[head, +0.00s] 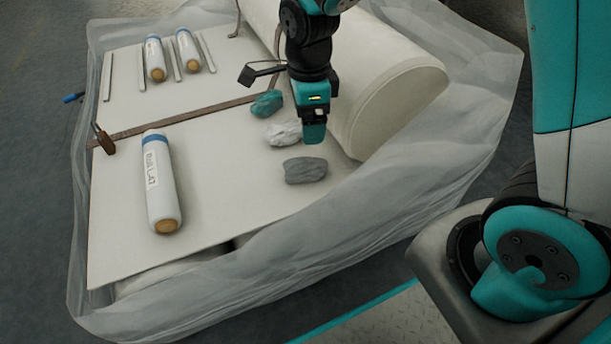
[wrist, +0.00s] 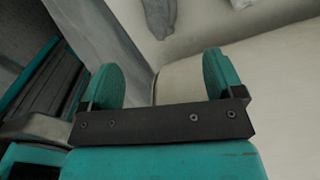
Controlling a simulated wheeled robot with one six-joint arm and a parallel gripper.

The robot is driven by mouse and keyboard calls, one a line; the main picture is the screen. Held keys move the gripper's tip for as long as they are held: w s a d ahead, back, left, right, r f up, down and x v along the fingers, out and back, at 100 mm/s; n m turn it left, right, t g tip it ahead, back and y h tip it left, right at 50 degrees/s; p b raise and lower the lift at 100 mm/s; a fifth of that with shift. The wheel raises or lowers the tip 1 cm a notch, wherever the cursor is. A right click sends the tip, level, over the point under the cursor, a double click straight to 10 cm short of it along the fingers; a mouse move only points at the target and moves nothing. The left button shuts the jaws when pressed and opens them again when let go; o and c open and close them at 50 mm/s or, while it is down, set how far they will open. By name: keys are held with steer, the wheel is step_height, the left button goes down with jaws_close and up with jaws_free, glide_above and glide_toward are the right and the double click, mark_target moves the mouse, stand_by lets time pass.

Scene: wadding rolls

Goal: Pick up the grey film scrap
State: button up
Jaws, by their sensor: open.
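The grey film scrap (head: 306,170) is a crumpled dark-grey lump on the pale board (head: 235,195), near its right edge. In the wrist view the grey scrap (wrist: 157,17) shows at the top, cut off by the frame edge, beyond the fingers. My gripper (head: 314,137) is above the board, just behind the grey scrap in the head view and apart from it. In the wrist view my gripper (wrist: 161,62) has its two teal fingers spread, with nothing between them.
A white scrap (head: 283,133) and a teal scrap (head: 267,103) lie behind the grey one. A labelled roll (head: 160,185) lies left; two more (head: 155,60) lie between strips. The board's front middle is clear.

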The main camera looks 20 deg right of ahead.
mark_target(306, 161)
step_height(306, 161, down, 9)
steer(key=b, duration=0.4)
steer(key=f+b, duration=0.4)
steer(key=f, duration=0.1)
steer(key=shift+w+a+f, duration=0.15)
steer(key=shift+a, duration=0.05)
steer(key=c, duration=1)
